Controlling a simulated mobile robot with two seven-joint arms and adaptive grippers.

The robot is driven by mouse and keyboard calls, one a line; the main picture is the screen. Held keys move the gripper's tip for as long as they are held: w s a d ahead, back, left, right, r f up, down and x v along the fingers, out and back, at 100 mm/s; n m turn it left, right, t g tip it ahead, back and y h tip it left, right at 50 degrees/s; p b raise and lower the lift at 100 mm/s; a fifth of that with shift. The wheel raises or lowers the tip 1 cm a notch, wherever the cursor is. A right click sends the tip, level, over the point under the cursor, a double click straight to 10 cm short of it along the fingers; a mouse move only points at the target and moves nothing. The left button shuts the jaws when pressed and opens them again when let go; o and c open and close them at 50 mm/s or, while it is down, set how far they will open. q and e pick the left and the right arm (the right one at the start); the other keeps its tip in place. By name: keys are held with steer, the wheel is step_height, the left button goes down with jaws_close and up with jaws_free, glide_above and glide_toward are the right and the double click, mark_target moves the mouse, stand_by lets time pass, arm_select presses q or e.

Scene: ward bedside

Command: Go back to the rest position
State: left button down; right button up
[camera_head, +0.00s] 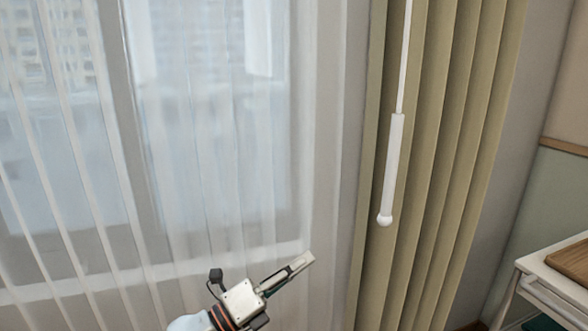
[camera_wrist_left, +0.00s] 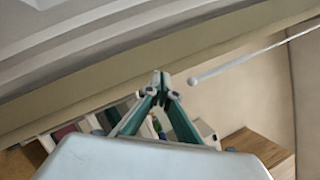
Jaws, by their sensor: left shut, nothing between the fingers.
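My left gripper (camera_head: 300,262) comes in at the bottom middle of the head view, in front of the sheer curtain and left of the drape. Its fingers are together with nothing between them, and they point up and to the right. In the left wrist view the fingertips (camera_wrist_left: 161,76) meet in the middle. The white curtain wand (camera_head: 391,170) hangs in front of the drape, up and to the right of my left gripper and apart from it. The wand's ball end also shows in the left wrist view (camera_wrist_left: 193,82). My right gripper is not in view.
The sheer curtain (camera_head: 215,150) covers the window at left. A beige drape (camera_head: 440,150) hangs beside it. A white bedside table (camera_head: 535,266) with a brown wooden top piece (camera_head: 572,262) stands at the right edge. Space around my left gripper looks clear.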

arm_select(q)
steer(key=s+a+f+n+t+y+p, duration=0.1)
steer(key=s+a+f+n+y, duration=0.25)
steer(key=f+n, duration=0.35)
steer(key=s+a+f+n+t+y, duration=0.2)
steer(key=a+f+n+y, duration=0.25)
steer(key=f+n, duration=0.25)
steer(key=s+a+f+n+t+y+p, duration=0.1)
steer(key=s+a+f+n+y, duration=0.15)
steer(key=a+f+n, duration=0.35)
steer(key=s+a+f+n+g+y, duration=0.2)
steer(key=s+a+f+n, duration=0.2)
steer(key=s+f, duration=0.4)
steer(key=s+a+f+n+g+y, duration=0.2)
steer(key=s+a+f+n+g, duration=0.1)
steer(key=s+f+n, duration=0.4)
steer(key=s+a+f, duration=0.1)
steer(key=s+f, duration=0.1)
steer(key=s, duration=0.1)
steer(key=shift+s+f, duration=0.15)
steer(key=shift+y, duration=0.25)
